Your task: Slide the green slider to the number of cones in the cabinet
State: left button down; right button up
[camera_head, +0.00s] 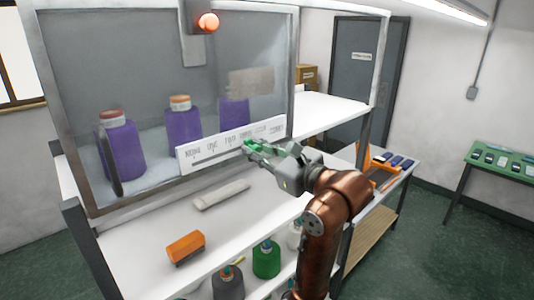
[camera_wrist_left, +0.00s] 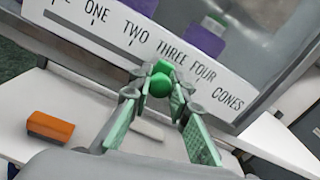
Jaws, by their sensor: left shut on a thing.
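The green slider (camera_wrist_left: 160,83) is a round green knob on the white scale strip (camera_head: 185,158) along the cabinet's lower front. In the left wrist view the strip reads ONE, TWO, THREE, FOUR, CONES. The slider appears just below THREE. My left gripper (camera_head: 252,148) has its fingertips closed around the knob, partly hiding it in the head view. My right gripper is not in view.
An orange block (camera_head: 186,246) and a pale bar (camera_head: 221,195) lie on the white shelf before the cabinet. Bottles, one green (camera_head: 266,262), stand below. An orange rack (camera_head: 380,168) sits on a side table. A red lamp (camera_head: 208,22) hangs atop the cabinet.

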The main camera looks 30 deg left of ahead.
pick_arm(q)
jog(key=c, duration=2.1)
grip_release()
jog(key=o, duration=0.3)
jog(key=shift+o, duration=0.2)
jog(key=shift+d, duration=0.15)
jog(key=v, duration=1.1)
jog(key=shift+s+d, duration=0.2)
jog(key=shift+d, duration=0.2)
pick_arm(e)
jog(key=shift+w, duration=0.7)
